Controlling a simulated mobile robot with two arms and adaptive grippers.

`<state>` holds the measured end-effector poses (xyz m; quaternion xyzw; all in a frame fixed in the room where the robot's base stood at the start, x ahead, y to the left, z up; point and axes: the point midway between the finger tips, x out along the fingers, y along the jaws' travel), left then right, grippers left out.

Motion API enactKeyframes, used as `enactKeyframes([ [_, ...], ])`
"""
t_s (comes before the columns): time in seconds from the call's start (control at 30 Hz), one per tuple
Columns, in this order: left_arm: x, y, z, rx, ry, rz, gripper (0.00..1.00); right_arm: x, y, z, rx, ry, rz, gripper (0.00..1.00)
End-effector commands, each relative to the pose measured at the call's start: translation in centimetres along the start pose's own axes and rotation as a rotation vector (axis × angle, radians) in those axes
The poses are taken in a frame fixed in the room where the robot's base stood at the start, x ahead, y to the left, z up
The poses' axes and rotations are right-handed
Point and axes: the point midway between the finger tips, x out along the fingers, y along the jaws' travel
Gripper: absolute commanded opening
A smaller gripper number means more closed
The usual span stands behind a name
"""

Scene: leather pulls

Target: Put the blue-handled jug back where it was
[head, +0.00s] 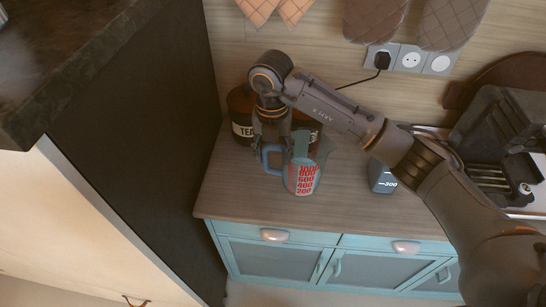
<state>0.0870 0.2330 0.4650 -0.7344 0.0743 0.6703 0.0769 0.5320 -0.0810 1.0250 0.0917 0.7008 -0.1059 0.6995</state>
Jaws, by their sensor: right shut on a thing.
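The blue-handled jug (303,178) is a clear measuring jug with red numbers, upright over the left part of the wooden counter (240,190). Its blue handle is on its left side. My right gripper (268,147) comes down from above and is shut on the handle. Whether the jug's base touches the counter or hangs just above it, I cannot tell. My left gripper is not in view.
Dark tea canisters (241,128) stand behind the jug, partly hidden by my gripper. A dish rack (490,150) is at the far right. A tall dark panel (150,130) bounds the left.

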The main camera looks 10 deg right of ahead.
Motion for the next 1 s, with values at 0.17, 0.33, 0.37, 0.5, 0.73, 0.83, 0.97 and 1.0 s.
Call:
enactKeyframes([
  [0.17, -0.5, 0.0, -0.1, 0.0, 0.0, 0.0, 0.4, 0.9, 0.3, 0.9, 0.001, -0.001, 0.001, 0.0],
  [0.33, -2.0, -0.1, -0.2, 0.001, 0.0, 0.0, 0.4, 2.8, 0.3, 1.1, -0.002, 0.004, -0.001, 0.0],
  [0.37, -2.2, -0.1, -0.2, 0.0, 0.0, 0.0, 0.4, 3.2, 0.4, 1.1, -0.002, 0.004, -0.001, 0.0],
  [0.5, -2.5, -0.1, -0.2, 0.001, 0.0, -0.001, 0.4, 4.4, 0.4, 1.2, -0.001, 0.0, 0.001, 0.0],
  [0.73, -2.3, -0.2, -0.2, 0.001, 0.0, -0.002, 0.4, 4.5, 0.4, 1.3, -0.001, -0.002, 0.001, 0.0],
  [0.83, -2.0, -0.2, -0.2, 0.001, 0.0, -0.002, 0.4, 4.9, 0.4, 1.3, -0.001, -0.001, 0.001, 0.0],
  [0.97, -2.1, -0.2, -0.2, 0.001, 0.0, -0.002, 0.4, 4.9, 0.4, 1.2, -0.001, 0.0, 0.001, 0.74],
  [1.0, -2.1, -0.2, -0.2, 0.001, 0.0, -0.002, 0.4, 4.9, 0.4, 1.2, -0.001, 0.0, 0.001, 0.76],
])
